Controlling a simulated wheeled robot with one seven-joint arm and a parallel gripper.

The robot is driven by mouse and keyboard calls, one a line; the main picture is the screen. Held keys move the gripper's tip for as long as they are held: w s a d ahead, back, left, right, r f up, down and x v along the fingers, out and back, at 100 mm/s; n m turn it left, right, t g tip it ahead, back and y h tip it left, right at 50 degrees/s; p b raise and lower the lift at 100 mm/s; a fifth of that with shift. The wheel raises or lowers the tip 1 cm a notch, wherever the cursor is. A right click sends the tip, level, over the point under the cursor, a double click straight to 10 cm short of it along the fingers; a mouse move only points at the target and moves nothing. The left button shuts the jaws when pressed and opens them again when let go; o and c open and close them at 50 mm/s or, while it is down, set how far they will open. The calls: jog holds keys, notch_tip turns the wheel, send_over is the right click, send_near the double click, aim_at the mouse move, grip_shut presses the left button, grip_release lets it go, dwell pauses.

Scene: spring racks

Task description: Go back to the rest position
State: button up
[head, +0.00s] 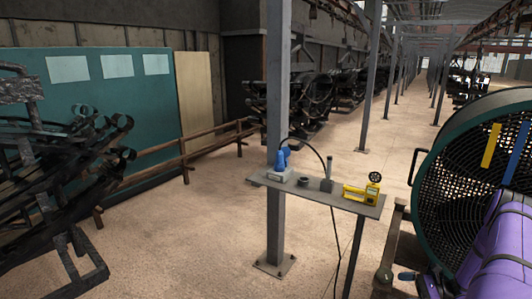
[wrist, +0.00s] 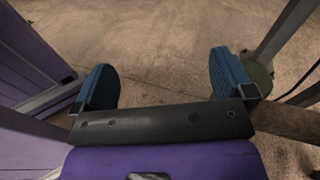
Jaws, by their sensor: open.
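My gripper (wrist: 165,84) is open in the wrist view. Its two blue pads stand wide apart, with nothing between them but bare floor beyond. My purple arm shows at the lower right of the head view, in front of a large round fan (head: 440,165) with a dark green rim. My gripper is low at that edge and hard to make out there.
A small grey shelf table (head: 325,196) by a steel post (head: 277,120) holds a blue-and-grey device (head: 281,165), a dark ring (head: 303,181), and a yellow instrument (head: 361,193). Black spring racks (head: 60,165) stand left. The concrete floor (head: 195,240) is clear between.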

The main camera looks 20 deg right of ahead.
jog(key=w+a+r+n+g+h, duration=0.2)
jog(key=w+a+r+n+g, duration=0.15)
jog(key=r, duration=0.65)
jog(key=w+a+r+n+g+h, duration=0.1)
jog(key=w+a+r+n+g, duration=0.3)
jog(key=r, duration=0.7)
jog(key=w+a+r+n+g+h, duration=0.15)
jog(key=a+r, duration=0.35)
jog(key=r, duration=0.5)
jog(key=s+a+r+n+t+h, duration=0.1)
jog(key=s+a+r+n+h, duration=0.35)
jog(key=a+r, duration=0.55)
jog(key=s+a+r+n+h, duration=0.35)
jog(key=s+a+r, duration=0.35)
jog(key=r, duration=0.4)
jog(key=s+a+r+n+t+h, duration=0.1)
jog(key=s+a+r+n+t, duration=0.1)
jog(key=s, duration=0.5)
jog(key=s+a+r+n+t+h, duration=0.1)
jog(key=s+a+r+n+t, duration=0.2)
jog(key=s, duration=0.4)
jog(key=shift+s+a+n, duration=0.4)
jog(key=shift+a+n, duration=0.1)
jog(key=shift+a, duration=0.9)
jog(key=shift+c, duration=0.2)
